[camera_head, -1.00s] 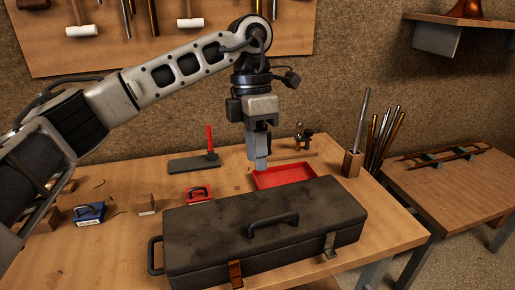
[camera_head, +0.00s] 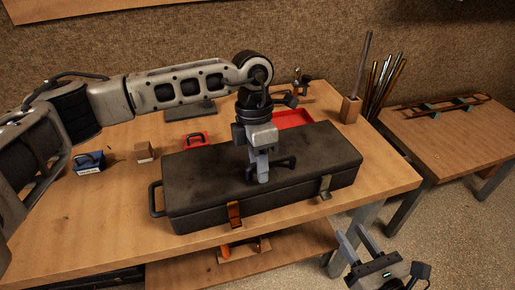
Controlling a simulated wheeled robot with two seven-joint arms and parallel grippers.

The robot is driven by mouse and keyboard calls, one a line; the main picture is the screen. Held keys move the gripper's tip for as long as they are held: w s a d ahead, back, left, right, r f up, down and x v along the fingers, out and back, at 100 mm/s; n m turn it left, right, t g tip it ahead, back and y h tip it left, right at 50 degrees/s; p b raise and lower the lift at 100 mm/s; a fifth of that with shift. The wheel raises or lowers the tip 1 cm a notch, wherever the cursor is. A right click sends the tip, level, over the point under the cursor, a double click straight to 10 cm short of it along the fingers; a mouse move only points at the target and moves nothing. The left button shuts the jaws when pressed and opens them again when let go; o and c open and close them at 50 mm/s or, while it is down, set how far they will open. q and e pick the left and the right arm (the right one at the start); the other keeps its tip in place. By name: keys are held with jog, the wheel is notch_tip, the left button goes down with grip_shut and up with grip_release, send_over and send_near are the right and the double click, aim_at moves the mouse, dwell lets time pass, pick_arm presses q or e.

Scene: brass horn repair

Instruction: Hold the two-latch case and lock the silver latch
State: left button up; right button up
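The black two-latch case (camera_head: 205,180) lies closed on the workbench, its carry handle (camera_head: 285,163) on top of the lid. The silver latch (camera_head: 325,187) is on the right of its front face, and a copper-coloured latch (camera_head: 234,214) is on the left. Whether the silver latch is locked is too small to tell. My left gripper (camera_head: 258,180) points down over the middle of the lid, at the left part of the handle. I cannot tell whether its fingers touch or grip the handle. My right gripper (camera_head: 360,236) is open and empty, low and right of the case, apart from it.
A red tray (camera_head: 292,119) and a small red box (camera_head: 195,139) are behind the case. A blue box (camera_head: 88,162) and a wooden block (camera_head: 144,151) are at left. A block with a rod (camera_head: 350,108) stands at back right. A lower shelf (camera_head: 190,272) shows under the bench.

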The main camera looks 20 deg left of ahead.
pick_arm(q)
jog(key=shift+f, duration=0.1)
grip_shut()
dwell(1.4)
